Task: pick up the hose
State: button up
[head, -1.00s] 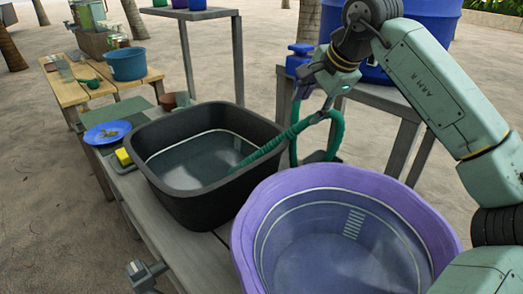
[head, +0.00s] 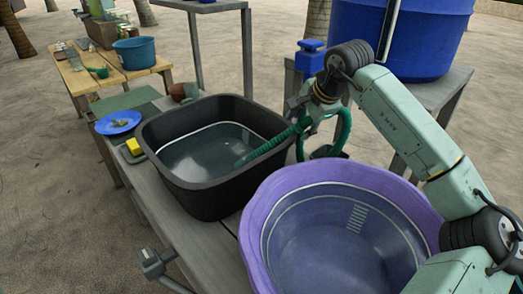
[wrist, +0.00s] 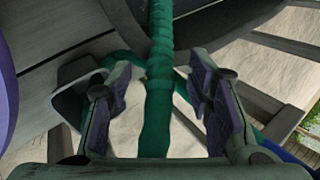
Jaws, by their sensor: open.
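The green ribbed hose (head: 273,143) reaches over the rim of the black basin (head: 178,190) and dips into it. Its other part loops down behind my gripper on the right. My gripper (head: 301,120) is at the hose, just right of the black basin's far right corner. In the wrist view, the hose (wrist: 158,90) runs top to bottom between the two padded fingers of my gripper (wrist: 160,103). The fingers are open, with a gap on each side of the hose.
A purple tub (head: 262,215) stands close below my arm. A blue barrel (head: 400,40) stands on a table behind. A blue plate (head: 118,122) and a yellow sponge (head: 134,147) lie left of the black basin. A tap (head: 155,263) sticks out at the front edge.

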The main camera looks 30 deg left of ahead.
jog(key=shift+c, duration=0.2)
grip_shut()
dwell(0.3)
jog(key=shift+r, duration=0.1)
notch_tip(320, 180, up, 27)
jog(key=w+d+r+p, duration=0.2)
jog(key=d+r+p, duration=0.5)
jog(key=p, duration=0.1)
jog(key=shift+w+r+p, duration=0.25)
jog(key=shift+r+p, duration=0.05)
jog(key=shift+r, duration=0.05)
dwell(0.4)
jog(key=shift+a, duration=0.1)
